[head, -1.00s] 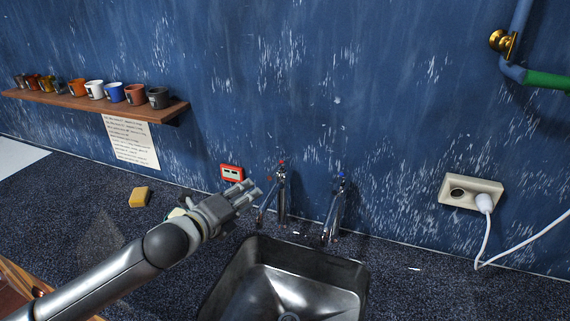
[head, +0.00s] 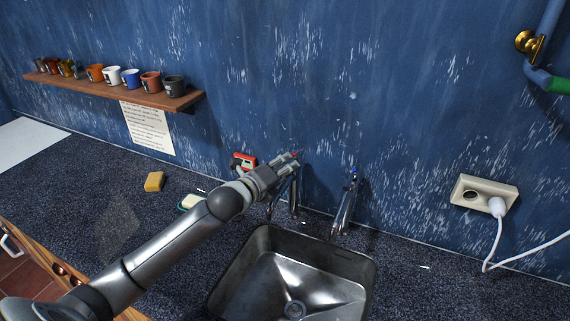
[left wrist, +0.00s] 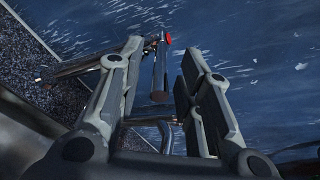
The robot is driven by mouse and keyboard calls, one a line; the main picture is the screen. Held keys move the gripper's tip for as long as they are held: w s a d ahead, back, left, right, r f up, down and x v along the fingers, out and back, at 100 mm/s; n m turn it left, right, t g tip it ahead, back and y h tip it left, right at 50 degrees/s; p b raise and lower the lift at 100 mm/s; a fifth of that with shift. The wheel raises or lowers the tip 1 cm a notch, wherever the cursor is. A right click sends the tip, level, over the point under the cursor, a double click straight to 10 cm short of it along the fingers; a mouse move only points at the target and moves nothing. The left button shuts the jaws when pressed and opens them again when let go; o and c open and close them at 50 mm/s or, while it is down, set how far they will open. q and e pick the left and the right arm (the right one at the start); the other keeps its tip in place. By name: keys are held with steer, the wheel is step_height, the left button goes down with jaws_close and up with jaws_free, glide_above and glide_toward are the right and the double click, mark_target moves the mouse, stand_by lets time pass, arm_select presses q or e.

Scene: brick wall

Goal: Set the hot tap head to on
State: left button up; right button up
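The hot tap (head: 295,200) is a chrome tap with a red mark on top. It stands at the wall behind the left part of the sink. My left gripper (head: 287,160) is at the top of this tap and partly hides its head. In the left wrist view, the red-marked tap head (left wrist: 160,70) shows between the two spread fingers of my left gripper (left wrist: 161,53), with gaps on both sides. The fingers look open, and I see no clear contact. My right gripper is not in view.
The cold tap (head: 345,205), with a blue mark, stands close to the right. The metal sink (head: 245,262) is below. A yellow sponge (head: 154,181) lies on the counter, and a socket (head: 470,193) with a plug is at right.

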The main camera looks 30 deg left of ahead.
arm_select(q)
steer(key=shift+w+d+f, duration=0.1)
steer(key=shift+w+f, duration=0.05)
steer(key=shift+w, duration=0.3)
jaws_close()
